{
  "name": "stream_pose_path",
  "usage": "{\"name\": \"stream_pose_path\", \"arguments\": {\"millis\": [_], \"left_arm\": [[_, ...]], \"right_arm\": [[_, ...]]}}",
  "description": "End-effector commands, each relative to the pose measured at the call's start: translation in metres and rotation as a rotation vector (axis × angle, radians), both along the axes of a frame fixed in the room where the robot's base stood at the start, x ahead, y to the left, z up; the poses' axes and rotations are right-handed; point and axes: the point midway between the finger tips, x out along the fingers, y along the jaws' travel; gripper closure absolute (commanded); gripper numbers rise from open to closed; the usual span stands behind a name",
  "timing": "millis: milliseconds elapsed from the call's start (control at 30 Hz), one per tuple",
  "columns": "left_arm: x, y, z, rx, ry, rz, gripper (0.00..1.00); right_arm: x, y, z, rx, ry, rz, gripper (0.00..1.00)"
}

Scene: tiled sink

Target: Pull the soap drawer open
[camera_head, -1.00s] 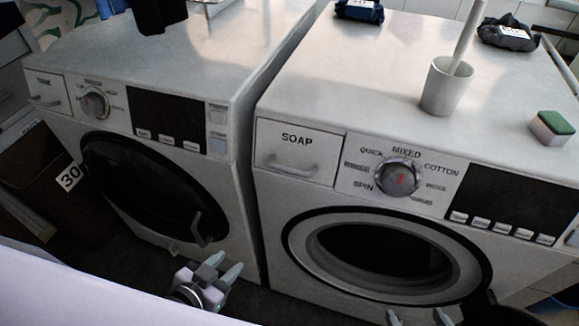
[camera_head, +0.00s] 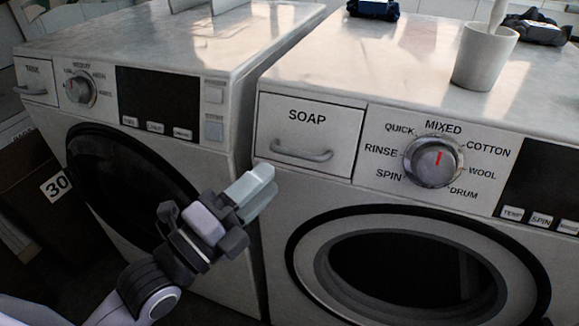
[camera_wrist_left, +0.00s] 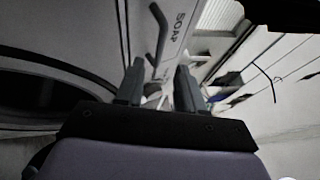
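The soap drawer (camera_head: 309,126) is a white panel marked SOAP at the upper left of the right-hand washing machine's front. It looks flush with the front. Its grey bar handle (camera_head: 301,153) runs across its lower part. My left gripper (camera_head: 258,187) is below and left of the handle, in front of the gap between the machines, and apart from the drawer. In the left wrist view its two fingers stand apart with nothing between them, and the handle (camera_wrist_left: 158,36) shows beyond them. My right gripper is not in view.
The right machine has a dial (camera_head: 434,161) beside the drawer and a round door (camera_head: 405,275) below. A white cup (camera_head: 484,58) stands on top. The left machine (camera_head: 150,100) and a brown bin marked 30 (camera_head: 35,185) are to the left.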

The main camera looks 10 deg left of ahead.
Motion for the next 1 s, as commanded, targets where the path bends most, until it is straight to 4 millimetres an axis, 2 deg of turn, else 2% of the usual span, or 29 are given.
{"name": "stream_pose_path", "arguments": {"millis": [500,900,933,1000], "left_arm": [[0.051,-0.028,0.013,-0.003,0.003,0.001,0.62],[0.056,-0.032,0.014,-0.002,0.005,-0.001,0.62],[0.056,-0.032,0.014,-0.002,0.005,-0.001,0.69],[0.056,-0.032,0.014,-0.003,0.005,-0.001,0.92]], "right_arm": [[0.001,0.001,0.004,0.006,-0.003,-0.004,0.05],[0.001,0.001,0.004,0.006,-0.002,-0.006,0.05],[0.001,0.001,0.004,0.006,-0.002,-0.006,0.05],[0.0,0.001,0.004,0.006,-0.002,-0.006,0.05]]}}
